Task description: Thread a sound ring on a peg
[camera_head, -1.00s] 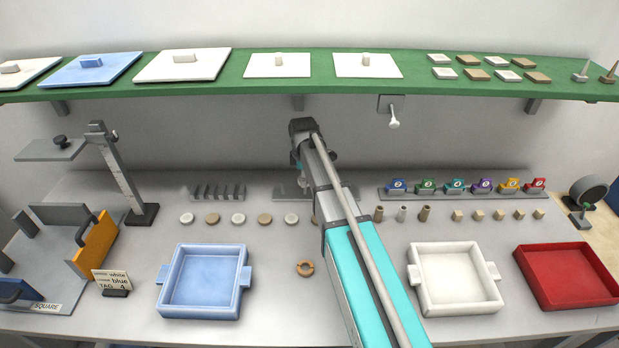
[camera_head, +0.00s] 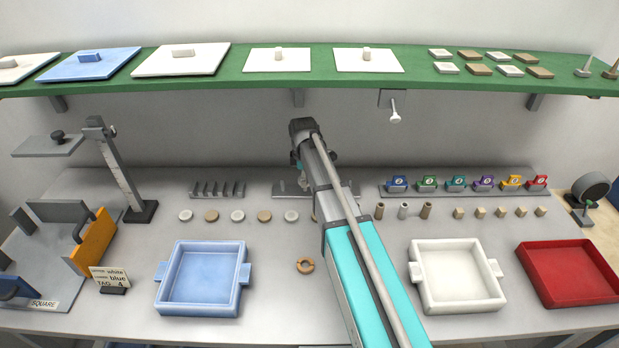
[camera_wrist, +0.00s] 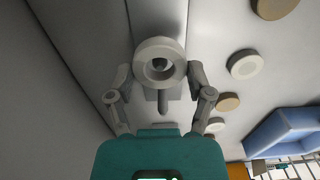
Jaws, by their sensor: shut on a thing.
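In the wrist view a pale, off-white ring (camera_wrist: 142,62) sits between the two fingers of my gripper (camera_wrist: 160,72), which is shut on it. A grey bar (camera_wrist: 163,103) shows just below the ring. In the head view my arm hides the ring and most of the grey stand (camera_head: 287,188) at the back of the table.
A row of white and tan discs (camera_head: 211,216) lies left of my arm. A blue tray (camera_head: 161,295), a white tray (camera_head: 420,292) and a red tray (camera_head: 528,277) stand in front. Small cylinders and cubes (camera_head: 458,212) stand to the right. A green shelf (camera_head: 230,82) overhangs the back.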

